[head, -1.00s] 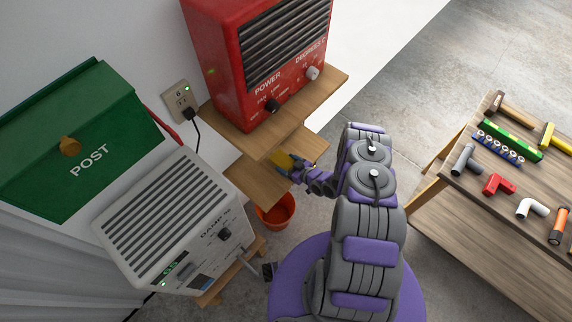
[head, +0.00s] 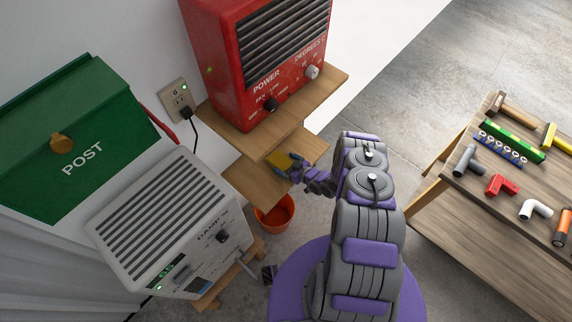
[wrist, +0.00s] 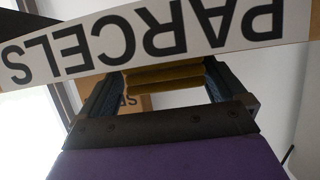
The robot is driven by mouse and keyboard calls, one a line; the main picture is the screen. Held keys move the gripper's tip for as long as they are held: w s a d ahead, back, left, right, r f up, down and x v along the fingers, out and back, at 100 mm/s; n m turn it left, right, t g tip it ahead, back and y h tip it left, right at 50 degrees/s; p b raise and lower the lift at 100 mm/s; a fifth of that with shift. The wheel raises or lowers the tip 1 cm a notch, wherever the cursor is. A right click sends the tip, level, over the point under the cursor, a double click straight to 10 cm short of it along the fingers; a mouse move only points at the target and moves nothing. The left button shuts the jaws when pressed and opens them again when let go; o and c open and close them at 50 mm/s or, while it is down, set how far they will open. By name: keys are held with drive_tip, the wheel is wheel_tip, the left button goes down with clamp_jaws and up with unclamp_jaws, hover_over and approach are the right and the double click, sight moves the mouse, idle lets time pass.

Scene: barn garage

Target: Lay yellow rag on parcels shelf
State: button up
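The yellow rag (head: 280,159) is a small folded pad held at the end of my arm, beside the wooden shelf unit in the head view. My gripper (head: 290,165) is closed on it. In the wrist view the rag (wrist: 163,76) shows as stacked yellow folds between the two dark blue fingers (wrist: 163,82), touching both. A white PARCELS label (wrist: 150,38), upside down, crosses the wrist view and hides the fingertips. In the head view the shelf's lower board (head: 256,186) lies below and left of the rag. Whether the rag touches a board cannot be told.
A red heater (head: 262,65) stands on the upper board (head: 318,98). An orange bucket (head: 275,214) is on the floor below. A white dehumidifier (head: 172,225) and green post box (head: 75,140) are at left. A workbench (head: 490,228) with tools and pipe fittings is at right.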

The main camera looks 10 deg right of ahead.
drive_tip(key=shift+d, duration=0.6)
drive_tip(key=shift+s+r, duration=0.3)
drive_tip(key=shift+s, duration=0.25)
drive_tip(key=p+v, duration=0.3)
drive_tip(key=v, duration=0.7)
drive_tip(key=shift+s, duration=0.2)
drive_tip(key=shift+d, duration=0.3)
